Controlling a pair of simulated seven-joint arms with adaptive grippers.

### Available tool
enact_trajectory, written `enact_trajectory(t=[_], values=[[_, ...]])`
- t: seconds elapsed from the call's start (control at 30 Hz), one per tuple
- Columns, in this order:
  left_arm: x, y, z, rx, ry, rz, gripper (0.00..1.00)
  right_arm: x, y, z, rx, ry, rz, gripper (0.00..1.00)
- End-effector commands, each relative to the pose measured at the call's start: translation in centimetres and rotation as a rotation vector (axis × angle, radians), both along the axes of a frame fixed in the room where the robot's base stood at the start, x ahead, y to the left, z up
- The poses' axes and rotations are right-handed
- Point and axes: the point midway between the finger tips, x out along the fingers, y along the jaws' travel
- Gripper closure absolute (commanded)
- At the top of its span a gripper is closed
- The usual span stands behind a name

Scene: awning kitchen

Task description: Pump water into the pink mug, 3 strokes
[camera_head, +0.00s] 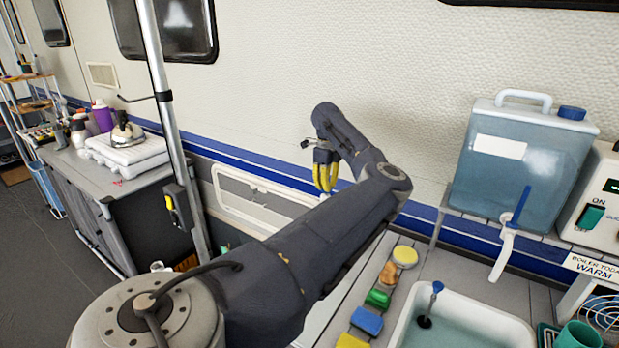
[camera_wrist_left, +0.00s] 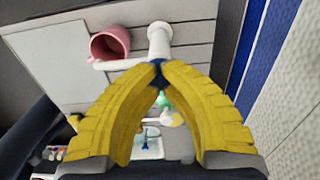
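The pink mug (camera_wrist_left: 110,43) shows in the left wrist view, upper left, with its opening facing the camera's lower left. Beside it is a white pump (camera_wrist_left: 159,42) with a spout reaching left toward the mug's rim. My left gripper (camera_wrist_left: 161,72) has its yellow fingertips close together on the pump's blue top, which shows between them. In the head view the left gripper (camera_head: 326,176) hangs fingers down near the caravan wall. My arm hides the mug and this pump there. The right gripper is not in view.
A blue water tank (camera_head: 522,165) with a white tap (camera_head: 505,250) stands at the right. A white basin (camera_head: 460,325) and a row of sponges (camera_head: 377,299) lie in front. A teal mug (camera_head: 578,336) is at lower right. An awning pole (camera_head: 172,125) stands left of the gripper.

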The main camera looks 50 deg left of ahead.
Motion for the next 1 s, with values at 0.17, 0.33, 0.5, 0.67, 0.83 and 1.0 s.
enact_trajectory(t=[0.17,0.33,0.5,0.67,0.83,1.0], values=[[0.0,-0.1,-0.2,-0.002,0.002,0.000,1.00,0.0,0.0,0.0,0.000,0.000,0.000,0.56],[0.0,-0.1,-0.4,-0.002,0.002,0.000,1.00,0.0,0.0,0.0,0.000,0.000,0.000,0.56],[0.0,-0.1,-0.3,-0.002,0.002,0.000,1.00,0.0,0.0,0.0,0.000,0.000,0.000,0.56],[0.0,-0.1,0.0,-0.003,0.001,0.000,1.00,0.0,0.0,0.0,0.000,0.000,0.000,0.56],[0.0,-0.1,0.8,-0.002,0.002,0.000,1.00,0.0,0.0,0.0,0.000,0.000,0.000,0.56],[0.0,0.0,1.7,-0.001,0.001,0.000,1.00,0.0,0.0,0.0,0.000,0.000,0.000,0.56]])
